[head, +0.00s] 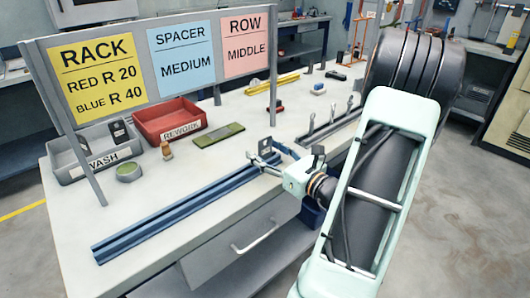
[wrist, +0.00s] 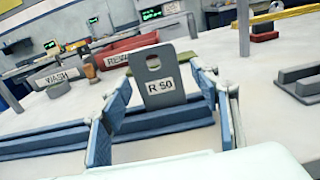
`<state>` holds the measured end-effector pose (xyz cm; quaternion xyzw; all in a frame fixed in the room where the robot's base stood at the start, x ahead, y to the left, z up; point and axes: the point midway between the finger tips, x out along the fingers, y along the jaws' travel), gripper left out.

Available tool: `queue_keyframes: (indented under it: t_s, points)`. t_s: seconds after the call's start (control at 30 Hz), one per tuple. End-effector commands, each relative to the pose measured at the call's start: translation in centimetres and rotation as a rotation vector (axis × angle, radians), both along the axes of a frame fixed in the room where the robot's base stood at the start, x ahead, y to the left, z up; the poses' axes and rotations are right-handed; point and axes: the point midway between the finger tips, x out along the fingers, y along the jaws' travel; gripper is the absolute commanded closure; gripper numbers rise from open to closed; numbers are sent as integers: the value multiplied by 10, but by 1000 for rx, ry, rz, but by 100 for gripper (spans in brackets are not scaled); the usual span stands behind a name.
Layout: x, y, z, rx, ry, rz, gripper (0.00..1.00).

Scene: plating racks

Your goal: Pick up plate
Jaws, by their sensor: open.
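A grey plate (wrist: 160,72) labelled R 50, with a round hole near its top, stands upright in the blue rack (wrist: 45,145) in the wrist view. In the head view the plate (head: 265,145) shows small and dark at the far end of the long blue rack (head: 170,212). My gripper (head: 266,160) is at that end of the rack. In the wrist view my gripper (wrist: 163,90) is open, with one finger on each side of the plate. Gaps seem to show between fingers and plate; contact is hard to judge.
A sign (head: 112,68) reads rack red R 20, blue R 40, spacer medium, row middle. A grey WASH bin (head: 72,172) holding dark plates, a red REWORK bin (head: 172,130) and a green block (head: 220,134) stand behind the rack. The bench front left is clear.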

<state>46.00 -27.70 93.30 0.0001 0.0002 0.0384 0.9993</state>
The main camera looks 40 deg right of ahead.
Motion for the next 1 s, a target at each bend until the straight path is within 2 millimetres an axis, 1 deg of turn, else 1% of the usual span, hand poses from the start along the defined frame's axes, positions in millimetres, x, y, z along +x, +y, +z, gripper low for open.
queue_keyframes:
  t_s: [0.1, 0.27, 0.77, 1.0]
  points:
    - [5, 0, 0, 0, -1, -1, 44]
    - [5, 0, 0, 0, 0, -1, 44]
    - [4, 0, 0, 0, -1, 0, 97]
    - [4, 0, 2, -1, -1, 0, 98]
